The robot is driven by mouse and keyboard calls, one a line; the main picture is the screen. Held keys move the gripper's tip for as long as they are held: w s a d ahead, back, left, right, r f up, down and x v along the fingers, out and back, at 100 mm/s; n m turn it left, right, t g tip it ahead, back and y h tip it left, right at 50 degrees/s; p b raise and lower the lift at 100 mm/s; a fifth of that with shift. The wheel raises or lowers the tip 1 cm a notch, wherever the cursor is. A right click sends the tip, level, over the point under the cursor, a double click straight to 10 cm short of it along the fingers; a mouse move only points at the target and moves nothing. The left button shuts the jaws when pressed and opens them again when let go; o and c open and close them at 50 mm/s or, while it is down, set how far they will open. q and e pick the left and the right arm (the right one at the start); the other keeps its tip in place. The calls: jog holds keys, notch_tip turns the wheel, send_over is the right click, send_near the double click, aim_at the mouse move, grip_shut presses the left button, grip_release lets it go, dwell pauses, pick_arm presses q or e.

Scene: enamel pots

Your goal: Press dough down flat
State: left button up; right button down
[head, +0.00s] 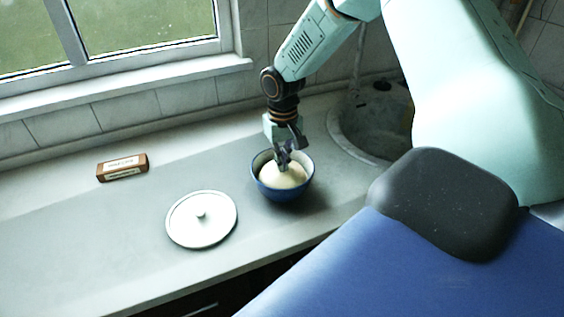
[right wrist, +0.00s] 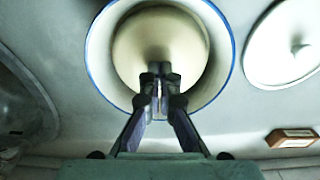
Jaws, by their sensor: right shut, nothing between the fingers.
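A pale round ball of dough (head: 283,176) sits in a blue enamel bowl (head: 281,195) with a white inside, on the counter. In the right wrist view the dough (right wrist: 160,38) fills the middle of the bowl (right wrist: 227,50). My right gripper (head: 284,163) points down over the bowl, with its fingertips at the dough's top. It is shut and empty, and its fingers (right wrist: 160,75) cover part of the dough. I cannot tell whether the tips touch or press into it. The dough looks domed. My left gripper is in neither view.
A white round lid (head: 201,219) with a knob lies flat left of the bowl. A brown labelled block (head: 122,167) lies farther back left. A sink (head: 372,118) is right of the bowl. The counter (head: 75,235) at the left is clear.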

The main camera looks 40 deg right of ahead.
jog(key=shift+f+b, duration=0.55)
jog(key=shift+f, duration=0.8)
dwell(0.3)
jog(key=shift+r, duration=0.15)
notch_tip(320, 180, up, 8)
jog(key=p, duration=0.9)
dwell(0.4)
